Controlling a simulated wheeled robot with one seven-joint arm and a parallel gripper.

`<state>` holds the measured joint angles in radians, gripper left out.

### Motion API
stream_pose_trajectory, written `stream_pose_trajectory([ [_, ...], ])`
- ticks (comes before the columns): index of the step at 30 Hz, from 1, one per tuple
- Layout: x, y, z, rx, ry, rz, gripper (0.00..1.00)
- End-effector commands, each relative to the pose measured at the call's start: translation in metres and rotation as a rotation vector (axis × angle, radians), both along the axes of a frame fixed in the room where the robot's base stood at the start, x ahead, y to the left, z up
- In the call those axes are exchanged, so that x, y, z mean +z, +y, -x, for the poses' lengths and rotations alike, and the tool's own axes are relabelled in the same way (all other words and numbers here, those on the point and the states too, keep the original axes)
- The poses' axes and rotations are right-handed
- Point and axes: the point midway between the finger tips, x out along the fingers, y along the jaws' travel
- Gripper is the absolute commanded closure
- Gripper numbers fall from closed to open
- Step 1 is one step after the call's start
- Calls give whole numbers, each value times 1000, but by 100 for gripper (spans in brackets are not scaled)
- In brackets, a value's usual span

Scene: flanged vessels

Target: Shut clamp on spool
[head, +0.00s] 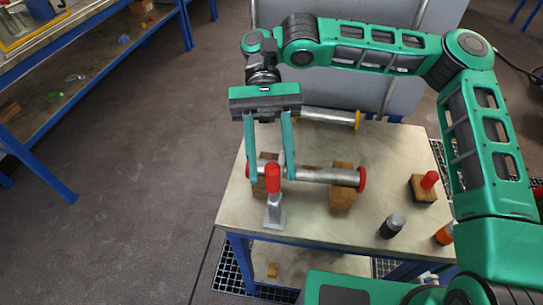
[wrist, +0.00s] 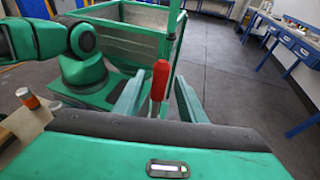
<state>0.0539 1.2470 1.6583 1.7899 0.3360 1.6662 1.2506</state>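The spool (head: 318,174) is a grey metal pipe with red end flanges, lying across two wooden blocks on the table (head: 320,222). The clamp (head: 274,214) stands at the table's front left, in front of the spool's left part, with a grey base and a red handle (head: 273,178) pointing up. My gripper (head: 270,180) reaches down from above with its two long green fingers apart, near the spool's left end. In the wrist view the red handle (wrist: 160,80) stands between the fingers of my gripper (wrist: 158,88), with gaps visible. The clamp's jaw is hard to make out.
A second pipe with yellow ends (head: 328,118) lies at the table's back. A wooden block with a red knob (head: 424,187), a dark cylinder (head: 392,226) and an orange item (head: 445,234) stand at the right. A grey panel (head: 350,80) rises behind.

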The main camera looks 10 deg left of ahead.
Motion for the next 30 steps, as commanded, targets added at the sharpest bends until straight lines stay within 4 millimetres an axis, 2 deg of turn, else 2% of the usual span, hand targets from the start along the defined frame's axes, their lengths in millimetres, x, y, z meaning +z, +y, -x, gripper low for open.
stream_pose_trajectory([
  [8,0,0,1,3,0,2,62],
  [13,2,3,-9,1,-1,3,62],
  [24,21,20,-70,-1,-3,2,62],
  [30,27,26,-93,1,-1,1,62],
])
